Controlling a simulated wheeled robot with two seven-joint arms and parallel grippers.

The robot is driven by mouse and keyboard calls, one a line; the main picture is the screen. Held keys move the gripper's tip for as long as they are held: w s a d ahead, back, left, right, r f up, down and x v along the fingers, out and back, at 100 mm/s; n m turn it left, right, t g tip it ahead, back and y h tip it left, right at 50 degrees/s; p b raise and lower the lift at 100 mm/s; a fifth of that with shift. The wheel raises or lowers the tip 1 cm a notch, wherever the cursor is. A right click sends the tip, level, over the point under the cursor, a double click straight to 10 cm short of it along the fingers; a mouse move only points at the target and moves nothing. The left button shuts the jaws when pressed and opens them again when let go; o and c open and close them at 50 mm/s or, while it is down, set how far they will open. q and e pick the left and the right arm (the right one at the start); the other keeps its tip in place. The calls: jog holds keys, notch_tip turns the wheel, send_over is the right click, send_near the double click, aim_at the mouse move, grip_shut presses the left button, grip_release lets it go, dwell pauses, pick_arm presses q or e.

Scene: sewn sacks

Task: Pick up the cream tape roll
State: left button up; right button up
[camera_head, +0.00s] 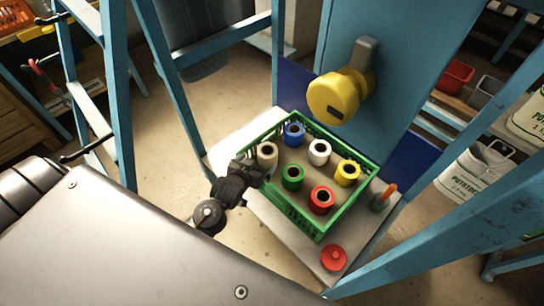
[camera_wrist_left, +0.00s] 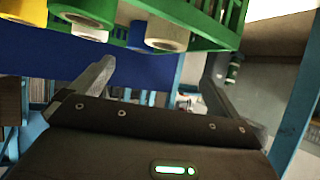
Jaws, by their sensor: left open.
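The cream tape roll (camera_head: 268,155) stands upright in the left corner of a green crate (camera_head: 318,232). In the left wrist view, a cream roll (camera_wrist_left: 168,32) shows at the top edge, above the gap between my fingers. My left gripper (camera_head: 258,171) is at the crate's left wall, close to the cream roll, and its fingers are dark and hard to make out there. In the left wrist view, my left gripper (camera_wrist_left: 158,72) has its fingers spread with nothing between them. My right gripper is not in view.
The crate also holds blue (camera_head: 294,133), white (camera_head: 319,152), green (camera_head: 292,176), yellow (camera_head: 347,172) and red (camera_head: 321,199) rolls. It sits on a pale platform (camera_head: 262,215) with a red knob (camera_head: 333,258). A yellow cylinder (camera_head: 335,98) juts out behind. Blue frame posts (camera_head: 119,90) stand on both sides.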

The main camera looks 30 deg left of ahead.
aim_at(264, 157)
pick_arm(q)
jog(key=shift+w+a+f+b, duration=0.25)
jog(key=shift+w+f, duration=0.5)
jog(key=shift+w+a+f+b, duration=0.2)
jog(key=shift+w+f+b, duration=0.05)
jog(key=shift+w+f, duration=0.5)
jog(key=shift+w+a+f+b, duration=0.25)
jog(key=shift+w+f, duration=0.45)
jog(key=shift+w, duration=0.1)
jog(key=x, duration=0.4)
jog(key=shift+w+d+f+b, duration=0.1)
jog(key=shift+w+f+b, duration=0.1)
jog(key=shift+f+b, duration=0.1)
jog(key=shift+r, duration=0.1)
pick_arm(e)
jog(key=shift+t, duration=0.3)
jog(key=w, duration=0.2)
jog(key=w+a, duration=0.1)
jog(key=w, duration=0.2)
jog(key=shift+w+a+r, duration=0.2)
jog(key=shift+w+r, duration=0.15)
